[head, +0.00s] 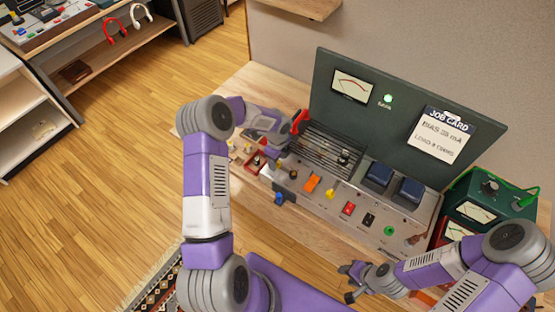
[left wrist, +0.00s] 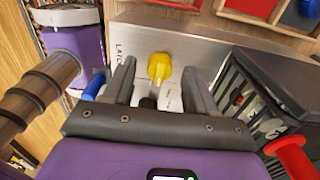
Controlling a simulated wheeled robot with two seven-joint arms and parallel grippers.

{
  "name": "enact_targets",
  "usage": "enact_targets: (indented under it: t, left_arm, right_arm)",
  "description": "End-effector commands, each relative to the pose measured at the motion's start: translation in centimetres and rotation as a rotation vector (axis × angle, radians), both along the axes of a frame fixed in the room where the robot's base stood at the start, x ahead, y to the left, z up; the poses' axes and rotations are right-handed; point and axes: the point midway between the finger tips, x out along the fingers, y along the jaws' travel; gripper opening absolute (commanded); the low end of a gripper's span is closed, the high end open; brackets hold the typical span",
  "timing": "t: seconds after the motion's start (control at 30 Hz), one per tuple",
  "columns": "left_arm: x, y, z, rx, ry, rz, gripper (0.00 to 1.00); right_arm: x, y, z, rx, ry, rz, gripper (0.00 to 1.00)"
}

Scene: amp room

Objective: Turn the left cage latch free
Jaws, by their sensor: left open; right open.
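A yellow latch knob (left wrist: 160,66) stands on the metal panel beside a printed "LATCH" label in the left wrist view. My left gripper (left wrist: 158,80) is open, with one finger on each side of the knob; I cannot tell whether they touch it. In the head view my left gripper (head: 272,152) is at the left end of the barred cage (head: 328,148) and hides this knob. The cage also shows in the left wrist view (left wrist: 262,115). My right gripper (head: 351,282) is open and empty in front of the bench's amp panel.
A red handle (head: 300,121) stands close behind my left gripper. A blue knob (head: 278,198) is on the panel's front edge. Orange, red, black and green controls line the amp panel (head: 318,210). A green meter box (head: 488,203) stands at the right.

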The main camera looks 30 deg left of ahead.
Motion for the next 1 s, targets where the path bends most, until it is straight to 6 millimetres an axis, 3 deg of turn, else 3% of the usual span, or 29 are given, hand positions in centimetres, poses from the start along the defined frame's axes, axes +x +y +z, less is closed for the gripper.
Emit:
enact_targets:
  t: [0.4, 1.0]
  left_arm:
    - [0.1, 0.0, 6.4, 0.001, -0.004, -0.001, 0.57]
    - [0.1, 0.0, 7.1, 0.000, -0.002, -0.001, 0.57]
  right_arm:
    - [0.0, 0.0, 0.4, 0.000, 0.000, 0.000, 0.43]
    - [0.0, 0.0, 0.4, 0.000, 0.000, 0.000, 0.43]
